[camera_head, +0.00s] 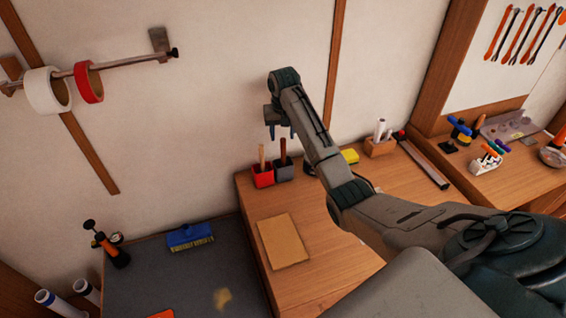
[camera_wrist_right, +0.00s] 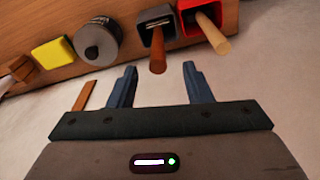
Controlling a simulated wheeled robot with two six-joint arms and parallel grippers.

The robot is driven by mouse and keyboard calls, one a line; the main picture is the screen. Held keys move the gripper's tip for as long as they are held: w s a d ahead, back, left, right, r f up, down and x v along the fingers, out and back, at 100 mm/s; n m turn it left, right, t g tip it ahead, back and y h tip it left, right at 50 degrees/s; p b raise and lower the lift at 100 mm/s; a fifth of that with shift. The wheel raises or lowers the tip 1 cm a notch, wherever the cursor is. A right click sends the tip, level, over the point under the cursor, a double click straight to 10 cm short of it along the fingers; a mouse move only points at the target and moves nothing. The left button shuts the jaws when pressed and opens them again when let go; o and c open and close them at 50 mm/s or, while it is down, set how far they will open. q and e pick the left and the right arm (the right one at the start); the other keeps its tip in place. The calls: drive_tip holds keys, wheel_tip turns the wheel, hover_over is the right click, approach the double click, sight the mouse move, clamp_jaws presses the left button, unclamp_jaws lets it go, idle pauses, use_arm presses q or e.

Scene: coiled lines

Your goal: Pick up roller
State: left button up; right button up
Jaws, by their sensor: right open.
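No roller head shows clearly, so I cannot tell which thing is the roller. A dark brown handle (camera_head: 283,150) stands in a grey holder (camera_head: 284,170); a lighter wooden handle (camera_head: 262,155) stands in a red holder (camera_head: 263,177). My right gripper (camera_head: 280,131) is open and empty, above these holders near the wall. In the right wrist view the dark handle (camera_wrist_right: 157,50) points toward the gap between my open fingers (camera_wrist_right: 158,70), apart from them. The lighter handle (camera_wrist_right: 211,33) is to its right. What the holders hide inside cannot be seen. My left gripper is not in view.
A dark round can-like thing (camera_wrist_right: 97,42) and a yellow block (camera_wrist_right: 53,53) are left of the grey holder in the wrist view. A tan sheet (camera_head: 283,241) lies on the wooden bench.

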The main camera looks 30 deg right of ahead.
sight(284, 140)
drive_tip(key=shift+f+p, duration=0.25)
drive_tip(key=shift+p, duration=0.1)
wheel_tip(284, 140, down, 3)
drive_tip(key=shift+d+f+p, duration=0.15)
drive_tip(key=shift+p, duration=0.95)
drive_tip(key=shift+f, duration=0.65)
clamp_jaws()
